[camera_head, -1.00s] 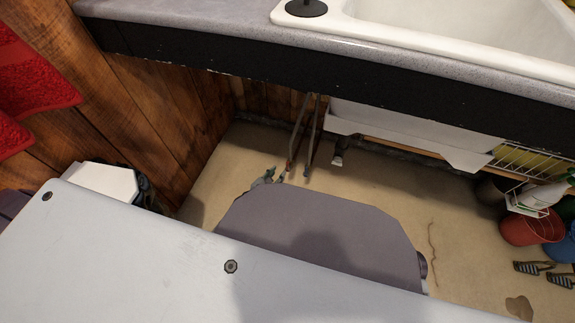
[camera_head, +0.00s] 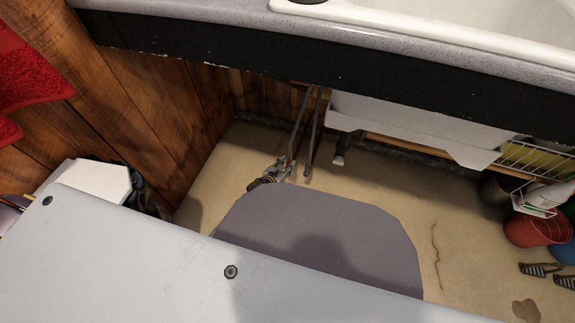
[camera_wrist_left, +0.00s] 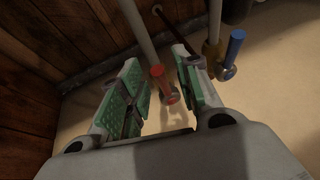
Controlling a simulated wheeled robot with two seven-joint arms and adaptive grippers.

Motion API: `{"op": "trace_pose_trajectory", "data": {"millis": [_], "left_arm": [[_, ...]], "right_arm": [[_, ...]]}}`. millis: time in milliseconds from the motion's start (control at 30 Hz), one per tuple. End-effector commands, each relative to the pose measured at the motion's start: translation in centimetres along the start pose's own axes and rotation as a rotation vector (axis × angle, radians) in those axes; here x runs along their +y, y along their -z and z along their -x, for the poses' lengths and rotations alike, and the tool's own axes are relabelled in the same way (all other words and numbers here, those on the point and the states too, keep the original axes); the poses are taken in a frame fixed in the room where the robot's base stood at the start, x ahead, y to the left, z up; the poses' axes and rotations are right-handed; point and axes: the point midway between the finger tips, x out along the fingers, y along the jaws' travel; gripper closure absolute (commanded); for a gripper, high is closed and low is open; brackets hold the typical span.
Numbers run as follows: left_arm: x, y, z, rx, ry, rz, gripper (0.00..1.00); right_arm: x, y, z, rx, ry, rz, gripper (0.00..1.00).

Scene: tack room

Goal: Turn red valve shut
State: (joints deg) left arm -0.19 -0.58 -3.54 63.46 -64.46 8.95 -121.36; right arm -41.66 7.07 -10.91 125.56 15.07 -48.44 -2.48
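The red valve (camera_wrist_left: 167,86) sits at the lower end of a grey pipe under the counter. In the left wrist view its handle lies between the two green-padded fingers of my left gripper (camera_wrist_left: 157,76). The fingers are open, with a visible gap on the left and a smaller one on the right. In the head view my left gripper (camera_head: 281,168) is at the foot of the pipes, largely hidden behind my grey body; the red valve is hard to make out there. A blue valve (camera_wrist_left: 235,46) on a second pipe stands just outside the right finger. My right gripper is not in view.
The sink counter (camera_head: 220,32) overhangs the pipes. A wooden wall (camera_head: 150,120) is close on the left. A dark drain pipe (camera_head: 340,150) stands right of the valves. A red bucket (camera_head: 535,232) and a wire rack (camera_head: 533,158) are far right. The floor between is mostly clear.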

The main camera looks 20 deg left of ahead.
Motion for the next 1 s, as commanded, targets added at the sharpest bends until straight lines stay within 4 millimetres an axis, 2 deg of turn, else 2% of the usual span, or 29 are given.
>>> {"op": "trace_pose_trajectory", "data": {"millis": [233, 633, 667, 900, 1000], "left_arm": [[0.0, 0.1, -1.5, 0.0, 0.0, 0.001, 0.67], [0.0, 0.0, -1.8, 0.0, 0.0, 0.0, 0.67], [0.0, 0.0, -1.8, 0.0, 0.0, 0.0, 0.68], [0.0, 0.0, -1.8, 0.0, 0.0, 0.0, 0.99], [0.0, 0.0, -1.8, 0.0, 0.001, 0.0, 1.0]], "right_arm": [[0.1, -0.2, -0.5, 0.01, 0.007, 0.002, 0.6], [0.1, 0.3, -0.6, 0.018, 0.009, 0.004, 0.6], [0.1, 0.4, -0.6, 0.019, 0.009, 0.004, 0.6], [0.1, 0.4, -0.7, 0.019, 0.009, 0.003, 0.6], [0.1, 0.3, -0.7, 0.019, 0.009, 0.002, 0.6]]}}
